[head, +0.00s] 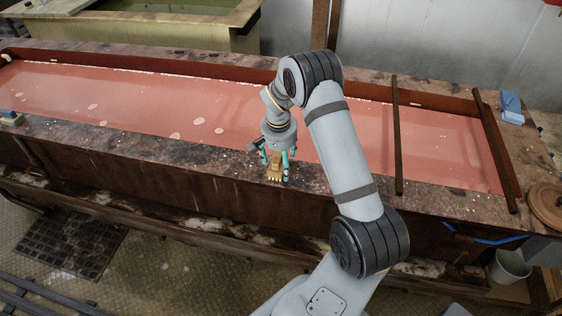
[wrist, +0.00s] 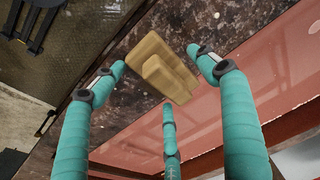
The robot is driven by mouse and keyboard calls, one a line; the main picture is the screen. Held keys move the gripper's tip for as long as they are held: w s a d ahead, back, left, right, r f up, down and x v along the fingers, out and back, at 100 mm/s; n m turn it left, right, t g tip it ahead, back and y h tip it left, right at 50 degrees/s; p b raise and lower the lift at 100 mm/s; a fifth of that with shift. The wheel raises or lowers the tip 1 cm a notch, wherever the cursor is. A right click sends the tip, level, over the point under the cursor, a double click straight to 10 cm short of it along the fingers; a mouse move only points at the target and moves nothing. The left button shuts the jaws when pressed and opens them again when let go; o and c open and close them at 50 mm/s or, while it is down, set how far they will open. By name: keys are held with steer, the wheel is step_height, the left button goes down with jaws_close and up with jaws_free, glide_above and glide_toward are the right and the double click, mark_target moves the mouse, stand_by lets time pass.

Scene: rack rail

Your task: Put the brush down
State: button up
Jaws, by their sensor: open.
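The brush (head: 275,171) is a tan wooden block with a stepped shape. It appears to lie on the dark stained front ledge (head: 222,160) of the long tank. The brush also shows in the wrist view (wrist: 160,66), against the mottled ledge surface. My gripper (head: 276,164) is open just above and around the brush. In the wrist view, its teal fingers (wrist: 158,74) are spread on different sides of the block, with visible gaps. I cannot tell whether any finger touches it. Part of the brush is hidden behind the fingers in the head view.
Pinkish liquid (head: 110,95) fills the tank behind the ledge. Two rusty bars (head: 398,135) cross its right part. A blue object (head: 511,104) sits at the back right, and a small blue-and-yellow object (head: 11,118) at the far left. The ledge left of my gripper is mostly clear.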

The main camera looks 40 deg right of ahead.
mark_target(281, 157)
steer(key=shift+r+p, duration=0.3)
steer(key=shift+p, duration=0.1)
steer(key=shift+r+b, duration=0.35)
steer(key=shift+b, duration=0.05)
step_height(281, 157, up, 11)
steer(key=s+a+b, duration=0.1)
steer(key=b, duration=0.1)
steer(key=shift+a, duration=0.25)
steer(key=shift+f, duration=0.1)
steer(key=f, duration=0.4)
steer(key=d+f+p, duration=0.1)
steer(key=f, duration=0.3)
steer(key=w+f+p, duration=0.1)
steer(key=f, duration=0.3)
steer(key=shift+d, duration=0.2)
steer(key=shift+w+d+r, duration=0.1)
steer(key=shift+w+r, duration=0.05)
steer(key=shift+r, duration=0.15)
steer(key=shift+r+b, duration=0.55)
steer(key=shift+r, duration=0.95)
